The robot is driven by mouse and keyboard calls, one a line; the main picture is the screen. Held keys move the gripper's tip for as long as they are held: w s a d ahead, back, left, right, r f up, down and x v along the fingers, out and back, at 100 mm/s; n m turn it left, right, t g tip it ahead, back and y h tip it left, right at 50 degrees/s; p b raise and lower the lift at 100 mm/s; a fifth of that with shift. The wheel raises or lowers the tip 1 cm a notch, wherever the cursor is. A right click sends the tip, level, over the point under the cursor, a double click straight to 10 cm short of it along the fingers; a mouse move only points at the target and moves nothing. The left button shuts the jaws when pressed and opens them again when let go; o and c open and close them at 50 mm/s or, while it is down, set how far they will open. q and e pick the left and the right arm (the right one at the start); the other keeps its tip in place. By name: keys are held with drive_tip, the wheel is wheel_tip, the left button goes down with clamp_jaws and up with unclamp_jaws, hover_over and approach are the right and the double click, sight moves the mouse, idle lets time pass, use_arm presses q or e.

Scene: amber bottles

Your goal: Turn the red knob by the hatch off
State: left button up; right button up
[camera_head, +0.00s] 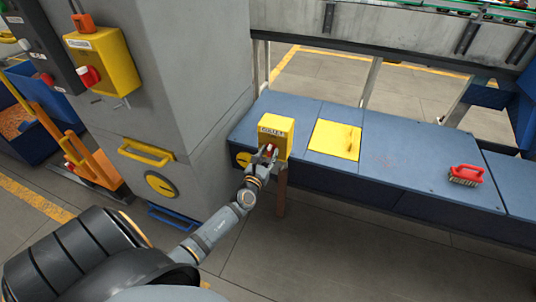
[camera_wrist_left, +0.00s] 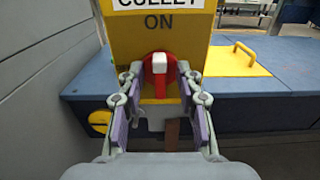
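A yellow box (camera_head: 277,129) labelled "CULLET" stands on the blue bench beside the yellow hatch (camera_head: 335,140). In the left wrist view its front (camera_wrist_left: 160,44) reads "ON", and below that is a red knob (camera_wrist_left: 155,83) with a white mark at its upper end, toward the word. My left gripper (camera_head: 265,157) is in front of the box. In the left wrist view its fingers (camera_wrist_left: 160,82) are apart, one on each side of the knob, with yellow visible between knob and fingertips. In the head view the gripper partly hides the knob. My right gripper is not in view.
Another yellow box (camera_head: 103,60) with a red knob is on the grey column at left. A yellow handle (camera_head: 146,152) and round yellow disc (camera_head: 161,184) are lower on it. A red brush (camera_head: 466,175) lies on the bench at right. The floor in front is clear.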

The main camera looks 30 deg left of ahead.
use_arm(q)
drive_tip(key=shift+c, duration=0.4)
clamp_jaws()
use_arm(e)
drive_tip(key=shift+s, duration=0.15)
use_arm(q)
drive_tip(key=shift+f+n, duration=0.1)
drive_tip(key=shift+n, duration=0.2)
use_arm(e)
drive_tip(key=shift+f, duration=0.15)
use_arm(q)
drive_tip(key=shift+b, duration=0.35)
drive_tip(key=shift+s+a+f+n+b, duration=0.15)
drive_tip(key=shift+n+b, duration=2.25)
drive_tip(key=shift+n, duration=1.95)
drive_tip(key=shift+w+a+f+n+b, duration=0.1)
drive_tip(key=shift+n+b, duration=2.25)
drive_tip(key=shift+n, duration=2)
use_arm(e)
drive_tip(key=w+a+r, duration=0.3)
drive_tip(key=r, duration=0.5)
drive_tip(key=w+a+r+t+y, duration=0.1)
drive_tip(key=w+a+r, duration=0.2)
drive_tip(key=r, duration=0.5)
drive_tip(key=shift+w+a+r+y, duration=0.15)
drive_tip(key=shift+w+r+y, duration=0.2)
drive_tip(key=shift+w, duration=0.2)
